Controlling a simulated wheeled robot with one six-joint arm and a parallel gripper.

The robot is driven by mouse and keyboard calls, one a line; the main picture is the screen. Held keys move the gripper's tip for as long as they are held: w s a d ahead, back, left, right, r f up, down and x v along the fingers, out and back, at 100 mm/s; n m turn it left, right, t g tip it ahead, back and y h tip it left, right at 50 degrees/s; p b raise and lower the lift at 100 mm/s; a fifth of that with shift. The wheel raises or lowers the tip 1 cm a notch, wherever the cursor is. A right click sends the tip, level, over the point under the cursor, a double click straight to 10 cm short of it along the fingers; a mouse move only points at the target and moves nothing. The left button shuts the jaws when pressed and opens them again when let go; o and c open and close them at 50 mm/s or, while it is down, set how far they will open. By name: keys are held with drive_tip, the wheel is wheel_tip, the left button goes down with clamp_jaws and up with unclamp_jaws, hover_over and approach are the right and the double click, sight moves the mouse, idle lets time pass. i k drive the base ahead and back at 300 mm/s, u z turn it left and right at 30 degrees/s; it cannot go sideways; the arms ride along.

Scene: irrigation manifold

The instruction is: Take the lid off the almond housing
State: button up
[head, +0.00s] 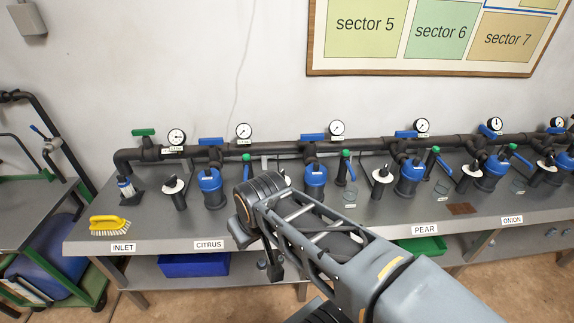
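Several blue-lidded housings stand along the bench under a dark pipe. No label reading almond shows. One housing (316,178) stands between the CITRUS and PEAR stations, and my arm hides the bench front below it, where its label may be. Its blue lid is on and it is upright. The citrus housing (211,190) is to its left, the pear housing (410,179) to its right. My gripper (268,263) hangs at the end of my arm near the bench's front edge, apart from the housings. Its fingers are small and partly hidden, so I cannot tell their opening.
The pipe (275,148) carries gauges and blue valve handles. Black stands with white discs (175,185) stand between housings. A yellow brush (109,225) lies at the left. A blue bin (194,265) and green bin (423,249) are below the bench. Bare bench (150,237) shows at the front left.

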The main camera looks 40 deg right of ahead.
sight(315, 176)
drive_tip(key=z, duration=0.45)
drive_tip(key=i, duration=0.85)
drive_tip(key=z, duration=0.8)
